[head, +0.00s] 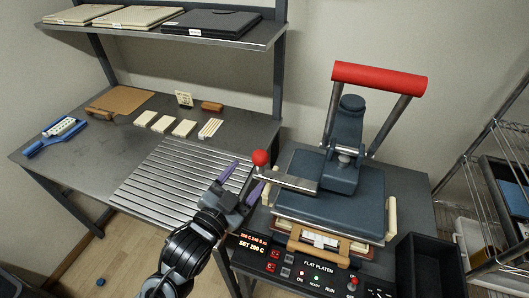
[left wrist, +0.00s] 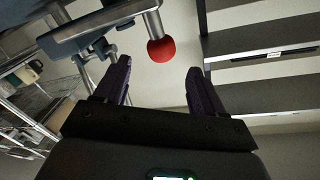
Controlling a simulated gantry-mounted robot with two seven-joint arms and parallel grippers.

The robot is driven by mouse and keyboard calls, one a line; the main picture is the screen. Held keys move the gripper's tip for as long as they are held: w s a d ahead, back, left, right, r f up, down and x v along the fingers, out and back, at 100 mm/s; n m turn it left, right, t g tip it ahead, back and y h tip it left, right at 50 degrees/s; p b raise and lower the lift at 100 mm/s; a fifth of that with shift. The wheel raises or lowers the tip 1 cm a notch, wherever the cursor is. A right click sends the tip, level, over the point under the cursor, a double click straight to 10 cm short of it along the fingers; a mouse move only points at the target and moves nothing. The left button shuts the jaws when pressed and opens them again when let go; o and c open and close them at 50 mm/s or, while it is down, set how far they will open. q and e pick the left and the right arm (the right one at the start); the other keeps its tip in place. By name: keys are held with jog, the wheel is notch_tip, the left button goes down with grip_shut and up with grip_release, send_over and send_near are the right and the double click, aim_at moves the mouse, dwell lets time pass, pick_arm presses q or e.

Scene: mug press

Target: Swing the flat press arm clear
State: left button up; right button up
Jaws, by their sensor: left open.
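The flat press (head: 328,190) stands on the right-hand table, with a blue-grey upper plate over a lower platen. Its grey side lever (head: 290,181) points left and ends in a red ball knob (head: 261,158). A red bar handle (head: 379,79) tops the press. My left gripper (head: 246,180) is open, its purple fingers apart just below and around the knob's lever end in the head view. In the left wrist view, the red knob (left wrist: 161,50) sits beyond the fingertips of the open gripper (left wrist: 155,75), not gripped. My right gripper is in neither view.
A ribbed metal rack (head: 175,185) lies left of my gripper. White blocks, a brown board (head: 121,99) and a blue tool (head: 52,137) lie on the left table. A shelf (head: 170,33) hangs above it. A black bin (head: 430,262) stands right of the press's control panel (head: 310,276).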

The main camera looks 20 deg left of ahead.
aim_at(264, 151)
pick_arm(q)
jog(key=w, duration=0.3)
jog(key=w+p, duration=0.1)
jog(key=w, duration=0.1)
jog(key=w+d+p, duration=0.1)
jog(key=w, duration=0.2)
jog(key=shift+w+r, duration=0.15)
jog(key=shift+w, duration=0.2)
jog(key=shift+w+d+p, duration=0.15)
jog(key=shift+w+p, duration=0.15)
jog(key=shift+w, duration=0.45)
grip_shut()
